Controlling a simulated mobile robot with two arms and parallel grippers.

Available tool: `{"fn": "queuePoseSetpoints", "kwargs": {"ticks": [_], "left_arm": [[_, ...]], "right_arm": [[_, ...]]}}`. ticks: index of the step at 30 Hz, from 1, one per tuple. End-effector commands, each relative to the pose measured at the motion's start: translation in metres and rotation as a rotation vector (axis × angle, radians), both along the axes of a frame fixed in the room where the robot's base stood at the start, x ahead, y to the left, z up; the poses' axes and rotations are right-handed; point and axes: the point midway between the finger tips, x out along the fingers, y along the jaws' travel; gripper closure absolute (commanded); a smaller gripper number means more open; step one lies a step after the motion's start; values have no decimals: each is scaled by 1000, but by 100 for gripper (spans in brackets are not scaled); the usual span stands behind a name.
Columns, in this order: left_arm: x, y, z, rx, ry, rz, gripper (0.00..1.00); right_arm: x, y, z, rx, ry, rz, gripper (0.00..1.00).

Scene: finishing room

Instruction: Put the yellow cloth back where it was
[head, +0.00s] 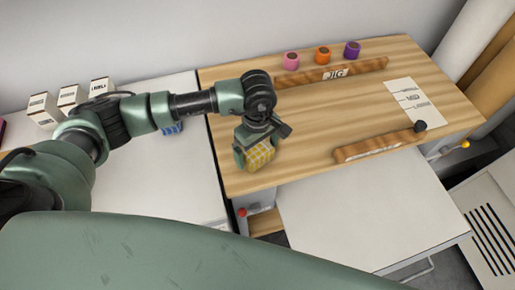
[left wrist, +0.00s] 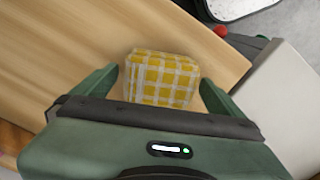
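The yellow checked cloth (head: 259,155), a folded block, is at the front left corner of the wooden bench top (head: 300,120). It also shows in the left wrist view (left wrist: 163,78), over the wood near its edge. My left gripper (head: 257,150) is around the cloth, one finger on each side. In the left wrist view the fingers (left wrist: 162,84) stand apart with thin gaps beside the cloth, so it looks open. I cannot tell whether the cloth rests on the wood. My right gripper is not in view.
A blue checked item (head: 172,128) sits on the white table at left, partly behind my arm, near several white boxes (head: 70,98). Pink (head: 291,61), orange (head: 323,55) and purple (head: 352,50) rolls, a JIG strip (head: 335,75), a front wooden strip (head: 380,144) and a paper sheet (head: 412,101) are on the bench.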

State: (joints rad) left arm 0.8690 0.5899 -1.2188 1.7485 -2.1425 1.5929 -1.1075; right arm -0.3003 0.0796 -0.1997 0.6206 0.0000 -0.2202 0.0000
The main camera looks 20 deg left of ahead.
Motion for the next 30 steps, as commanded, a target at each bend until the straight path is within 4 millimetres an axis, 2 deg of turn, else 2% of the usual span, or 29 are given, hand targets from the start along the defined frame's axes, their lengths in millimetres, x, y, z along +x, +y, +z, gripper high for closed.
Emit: {"fn": "queuePoseSetpoints", "kwargs": {"ticks": [7,9,11,21,25,30], "left_arm": [[0,0,5,0,0,1,0],[1,0,9,-1,-4,0,0],[2,0,19,-1,-4,1,0],[2,0,91,0,-6,0,0],[1,0,110,-1,-3,1,0],[0,0,122,0,0,0,0]], "right_arm": [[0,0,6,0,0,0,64],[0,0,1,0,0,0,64],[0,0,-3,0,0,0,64],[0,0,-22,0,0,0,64],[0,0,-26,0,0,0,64],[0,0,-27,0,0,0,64]]}}
